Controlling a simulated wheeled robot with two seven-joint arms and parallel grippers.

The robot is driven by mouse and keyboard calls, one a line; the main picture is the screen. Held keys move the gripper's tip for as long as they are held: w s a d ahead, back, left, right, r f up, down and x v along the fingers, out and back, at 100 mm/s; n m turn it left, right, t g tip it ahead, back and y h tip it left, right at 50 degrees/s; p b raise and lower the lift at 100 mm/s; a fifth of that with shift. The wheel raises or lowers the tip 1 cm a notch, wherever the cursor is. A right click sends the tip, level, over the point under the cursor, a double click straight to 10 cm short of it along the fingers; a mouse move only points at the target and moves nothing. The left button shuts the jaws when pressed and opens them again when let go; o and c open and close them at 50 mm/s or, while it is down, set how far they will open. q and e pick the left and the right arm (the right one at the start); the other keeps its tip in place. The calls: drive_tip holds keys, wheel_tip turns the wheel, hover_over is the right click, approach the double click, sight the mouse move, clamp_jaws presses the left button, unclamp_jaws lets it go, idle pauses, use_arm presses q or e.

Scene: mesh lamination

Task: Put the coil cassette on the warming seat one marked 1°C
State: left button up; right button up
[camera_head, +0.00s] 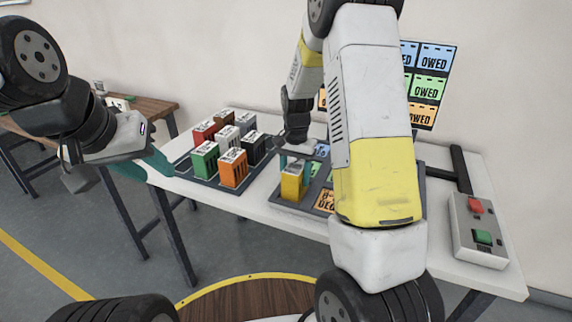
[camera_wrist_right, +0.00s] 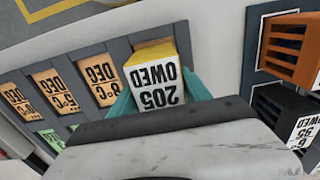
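A yellow coil cassette (camera_head: 292,185) with a white top label reading "205 OWED" stands at the near left corner of the dark seat panel (camera_head: 279,193). It also shows in the right wrist view (camera_wrist_right: 157,82). My right gripper (camera_head: 296,168) has its teal fingers on both sides of the cassette, seemingly touching it. In the right wrist view, orange seat cards (camera_wrist_right: 100,82) reading "8°C DEG" and "5°C DEG" run left from the cassette. I cannot make out a 1°C mark. My left gripper (camera_head: 152,166) hangs left of the table; its finger gap is unclear.
A dark tray (camera_head: 207,179) left of the panel holds several cassettes, including green (camera_head: 204,160) and orange (camera_head: 233,167) ones. A box with red and green buttons (camera_head: 479,230) stands at the table's right end. My right arm hides much of the panel.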

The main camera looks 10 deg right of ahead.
drive_tip(key=shift+o, duration=1.1)
drive_tip(key=shift+r, duration=0.15)
wheel_tip(320, 180, up, 12)
drive_tip(key=shift+f, duration=0.1)
drive_tip(key=s+r+n+t+y, duration=0.2)
drive_tip(key=s+r+n+t, duration=0.1)
drive_tip(key=s+r, duration=0.7)
drive_tip(key=s+a+r+n+t, duration=0.1)
drive_tip(key=s+a+n+t, duration=0.1)
drive_tip(key=s, duration=1.2)
drive_tip(key=shift+s+n+t, duration=0.15)
drive_tip(key=shift+n+t, duration=0.45)
drive_tip(key=shift+n, duration=0.6)
drive_tip(key=shift+a+r, duration=0.1)
drive_tip(key=shift+r, duration=0.05)
